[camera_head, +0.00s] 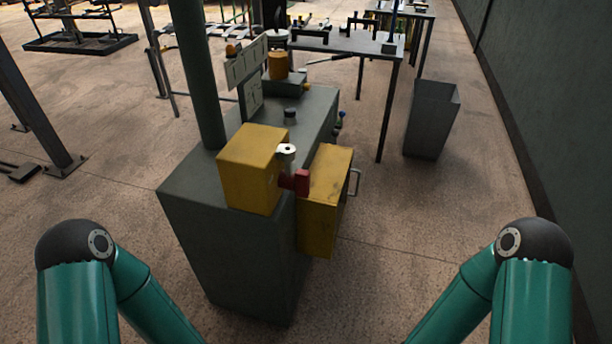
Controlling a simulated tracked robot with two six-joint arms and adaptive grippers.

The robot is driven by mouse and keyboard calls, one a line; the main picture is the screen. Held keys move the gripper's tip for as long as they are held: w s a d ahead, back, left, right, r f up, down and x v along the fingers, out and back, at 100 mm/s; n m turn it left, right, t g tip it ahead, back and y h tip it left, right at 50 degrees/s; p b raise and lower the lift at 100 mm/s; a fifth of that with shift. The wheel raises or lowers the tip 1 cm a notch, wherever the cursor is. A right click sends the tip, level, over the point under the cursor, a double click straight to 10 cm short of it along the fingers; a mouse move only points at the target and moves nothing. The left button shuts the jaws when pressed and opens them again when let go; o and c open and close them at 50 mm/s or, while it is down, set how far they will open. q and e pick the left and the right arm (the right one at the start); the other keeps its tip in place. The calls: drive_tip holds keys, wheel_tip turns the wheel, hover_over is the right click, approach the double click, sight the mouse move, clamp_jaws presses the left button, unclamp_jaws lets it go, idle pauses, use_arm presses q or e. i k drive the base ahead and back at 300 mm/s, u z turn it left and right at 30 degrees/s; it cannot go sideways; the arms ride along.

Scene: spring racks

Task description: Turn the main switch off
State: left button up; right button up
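A red switch handle (296,181) sticks out to the right from the yellow box (249,170) on top of a dark grey cabinet (228,238). It looks like the main switch; no label on it is readable. A light round knob (287,151) sits just above the red handle. A second yellow box (318,221) with a metal pull handle (354,183) is on the cabinet's right side. My two green arms show at the lower left and lower right, well apart from the cabinet. Both of my grippers are out of the picture.
A grey bin (432,120) and a work table (345,42) are behind right. The floor right of the cabinet is clear.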

sight(298, 182)
drive_tip(key=z, duration=0.05)
drive_tip(key=i, duration=1)
drive_tip(key=u, duration=0.1)
